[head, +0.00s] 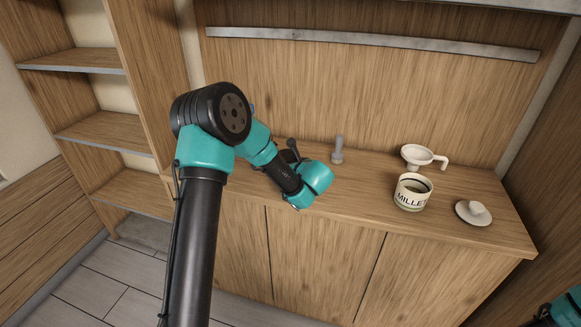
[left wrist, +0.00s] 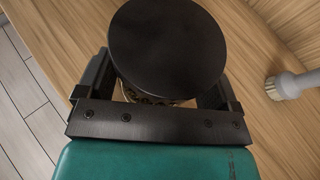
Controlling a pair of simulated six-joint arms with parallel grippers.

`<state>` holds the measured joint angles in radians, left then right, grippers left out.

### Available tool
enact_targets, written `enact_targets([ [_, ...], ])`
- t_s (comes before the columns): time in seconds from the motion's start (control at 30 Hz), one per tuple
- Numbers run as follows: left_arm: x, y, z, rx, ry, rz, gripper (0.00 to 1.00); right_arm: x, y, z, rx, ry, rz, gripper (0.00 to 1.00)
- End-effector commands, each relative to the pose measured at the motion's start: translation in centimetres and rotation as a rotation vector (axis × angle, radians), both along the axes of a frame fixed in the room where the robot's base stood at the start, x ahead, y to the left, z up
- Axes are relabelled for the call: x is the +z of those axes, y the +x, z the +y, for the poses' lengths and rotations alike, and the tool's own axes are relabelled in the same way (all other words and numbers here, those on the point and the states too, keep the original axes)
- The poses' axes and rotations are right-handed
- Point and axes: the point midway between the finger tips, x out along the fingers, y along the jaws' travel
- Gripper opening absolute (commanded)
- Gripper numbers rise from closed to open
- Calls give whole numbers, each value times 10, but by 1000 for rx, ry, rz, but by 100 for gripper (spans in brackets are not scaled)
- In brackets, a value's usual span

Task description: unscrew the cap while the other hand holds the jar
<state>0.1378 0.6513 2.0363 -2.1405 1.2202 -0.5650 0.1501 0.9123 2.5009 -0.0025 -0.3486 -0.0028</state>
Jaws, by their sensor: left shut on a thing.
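In the left wrist view a jar (left wrist: 150,100) shows only as a thin patterned strip under its wide, round, black cap (left wrist: 168,45). The cap hides the rest of the jar. My left gripper (left wrist: 158,92) is shut on the jar, with one finger on each side of it below the cap. The cap sits on the jar. In the head view my left arm reaches over the wooden counter, and I cannot make out the jar or the left fingertips behind it. Only a bit of my right arm shows at the lower right corner; its gripper is out of view.
On the counter (head: 370,215) stand a grey upright tool (head: 338,150), a white funnel with a handle (head: 417,154), an open container marked MILLET (head: 412,195) and a white knobbed lid (head: 474,212). Shelves (head: 105,131) stand at the left. The counter's front middle is clear.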

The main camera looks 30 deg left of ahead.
Motion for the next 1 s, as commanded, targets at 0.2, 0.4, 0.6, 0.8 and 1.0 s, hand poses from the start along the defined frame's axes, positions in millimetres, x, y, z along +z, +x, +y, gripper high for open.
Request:
enact_targets([
  [0.2, 1, 0, 0, 0, 1, -2, 20, 0, 0, 0, 0, 0, 0, 100],
  [0.4, -2, 0, 0, 0, 0, 0, 93, 0, 0, 0, 0, 0, 0, 100],
  [0.6, -2, 0, 0, 0, 1, -1, 100, 0, 0, 0, 0, 0, 0, 100],
  [0.8, 2, 0, 0, -1, 0, -2, 100, 0, 0, 0, 0, 0, 0, 100],
  [1.0, 9, -10, -17, -2, 0, -1, 100, 0, 0, 0, 0, 0, 0, 100],
])
